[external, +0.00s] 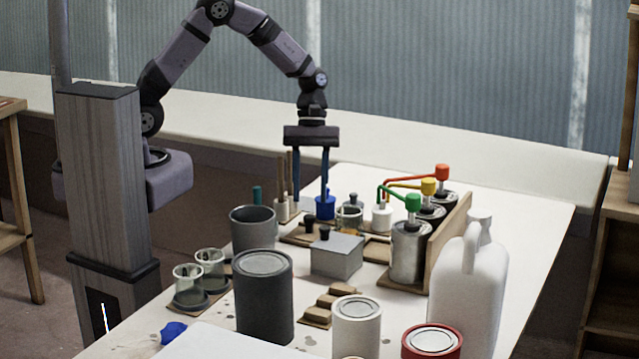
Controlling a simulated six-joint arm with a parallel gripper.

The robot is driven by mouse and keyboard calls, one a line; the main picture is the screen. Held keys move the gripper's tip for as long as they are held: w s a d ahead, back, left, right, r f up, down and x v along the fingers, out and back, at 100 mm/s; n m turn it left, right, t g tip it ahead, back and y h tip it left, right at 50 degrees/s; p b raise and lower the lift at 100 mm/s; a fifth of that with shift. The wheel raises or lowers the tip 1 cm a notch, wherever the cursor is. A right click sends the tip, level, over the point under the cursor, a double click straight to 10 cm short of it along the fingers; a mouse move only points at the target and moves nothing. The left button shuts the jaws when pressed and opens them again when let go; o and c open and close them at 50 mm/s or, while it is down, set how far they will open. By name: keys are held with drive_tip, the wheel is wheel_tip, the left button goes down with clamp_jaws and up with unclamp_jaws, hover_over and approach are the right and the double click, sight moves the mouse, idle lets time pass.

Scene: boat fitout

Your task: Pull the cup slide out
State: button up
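Two clear glass cups, the left one (188,285) and the right one (210,268), stand on dark round bases at the table's left edge. A thin brown board (212,300) shows under them; I cannot tell for sure whether it is the cup slide. My gripper (311,196) points down over the back of the table, to the right of and behind the cups. Its two blue fingers are apart, with nothing visible held between them. The right fingertip appears close to a small blue pot (325,208); I cannot tell whether they touch.
A dark grey open pot (253,230) and a dark tin (263,297) stand right of the cups. A grey box (337,256), pump bottles (408,252) and a white jug (468,290) crowd the middle and right. The back right tabletop is clear.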

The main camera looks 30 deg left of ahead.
drive_tip(key=shift+w+a+r, duration=0.1)
drive_tip(key=shift+r, duration=0.25)
